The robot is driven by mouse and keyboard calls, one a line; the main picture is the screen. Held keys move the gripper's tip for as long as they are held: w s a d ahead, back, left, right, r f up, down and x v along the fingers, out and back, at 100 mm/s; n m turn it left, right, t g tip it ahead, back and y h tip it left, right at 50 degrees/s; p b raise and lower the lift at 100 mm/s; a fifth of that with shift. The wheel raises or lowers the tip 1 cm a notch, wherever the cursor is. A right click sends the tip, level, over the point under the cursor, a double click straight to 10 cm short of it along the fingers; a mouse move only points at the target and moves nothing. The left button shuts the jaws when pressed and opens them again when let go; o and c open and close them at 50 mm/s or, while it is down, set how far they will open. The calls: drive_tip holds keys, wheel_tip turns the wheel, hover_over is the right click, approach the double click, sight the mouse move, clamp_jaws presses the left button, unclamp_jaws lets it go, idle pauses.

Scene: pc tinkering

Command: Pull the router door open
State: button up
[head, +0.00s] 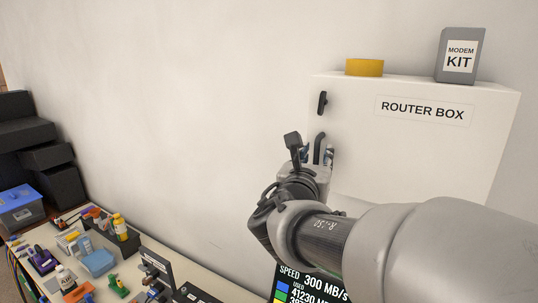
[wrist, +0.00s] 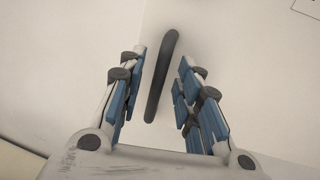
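The white router box (head: 420,150) hangs at the wall on the right in the head view, with a "ROUTER BOX" label on its closed front door. A dark vertical handle (head: 319,148) sits near the left edge of the door. In the wrist view the handle (wrist: 162,76) stands slightly tilted between the two blue-padded fingers of my gripper (wrist: 163,90). The fingers are apart, with a gap on both sides of the handle. In the head view my gripper (head: 318,158) is at the handle, partly hidden by my wrist.
A small black latch (head: 322,102) is above the handle. A cluttered table (head: 219,284) with tools and a screen (head: 307,285) lies below. Black boxes (head: 27,135) are at far left.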

drive_tip(key=shift+w+d, duration=0.1)
drive_tip(key=shift+w, duration=0.15)
drive_tip(key=shift+c, duration=0.5)
clamp_jaws()
